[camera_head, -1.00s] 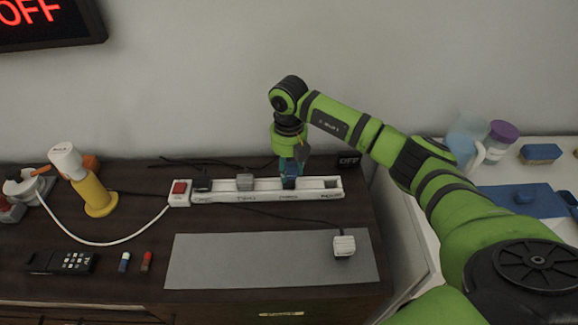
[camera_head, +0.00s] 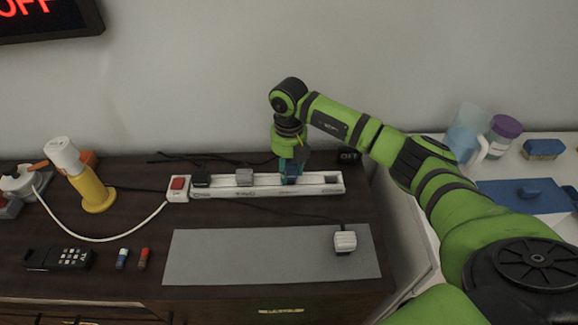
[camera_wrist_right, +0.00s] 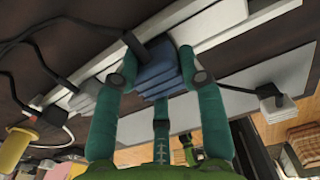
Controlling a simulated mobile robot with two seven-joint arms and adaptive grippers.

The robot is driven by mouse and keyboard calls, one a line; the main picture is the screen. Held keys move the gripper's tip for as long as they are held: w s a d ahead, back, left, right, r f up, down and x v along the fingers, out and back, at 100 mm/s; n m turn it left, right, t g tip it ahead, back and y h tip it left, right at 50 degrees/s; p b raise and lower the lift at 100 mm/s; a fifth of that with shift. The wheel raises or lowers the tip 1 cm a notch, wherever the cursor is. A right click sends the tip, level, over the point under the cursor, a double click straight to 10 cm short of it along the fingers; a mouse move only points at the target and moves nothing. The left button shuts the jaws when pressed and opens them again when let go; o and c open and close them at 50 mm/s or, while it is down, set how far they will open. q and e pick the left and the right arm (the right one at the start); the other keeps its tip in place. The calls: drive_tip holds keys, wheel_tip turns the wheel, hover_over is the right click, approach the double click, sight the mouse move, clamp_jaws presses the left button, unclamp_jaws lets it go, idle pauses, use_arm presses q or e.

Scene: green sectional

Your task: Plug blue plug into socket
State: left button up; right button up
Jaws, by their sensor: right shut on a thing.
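The blue plug (camera_wrist_right: 158,72) is between the fingers of my right gripper (camera_wrist_right: 162,78) in the right wrist view, with a dark cord at its top. In the head view my right gripper (camera_head: 291,168) is over the right half of the white power strip (camera_head: 262,190), and its fingers mostly hide the plug. The plug is at the strip's socket row; I cannot tell whether it is seated. A grey plug (camera_head: 244,177) and a black plug (camera_head: 201,180) stand in the strip to the left. The strip has a red switch (camera_head: 178,184) at its left end. My left gripper is not in view.
A white plug (camera_head: 345,240) lies on the grey mat (camera_head: 200,258) in front. A yellow-and-white flashlight-like object (camera_head: 92,185), a black phone-like device (camera_head: 60,258) and two small sticks (camera_head: 122,259) are to the left. A white side table with a jug (camera_head: 465,137) stands right.

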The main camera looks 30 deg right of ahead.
sight(289, 167)
drive_tip(key=shift+f+b, duration=0.65)
drive_tip(key=shift+f, duration=0.4)
drive_tip(key=o, duration=1.3)
drive_tip(key=shift+r, duration=0.1)
wheel_tip(289, 167, up, 12)
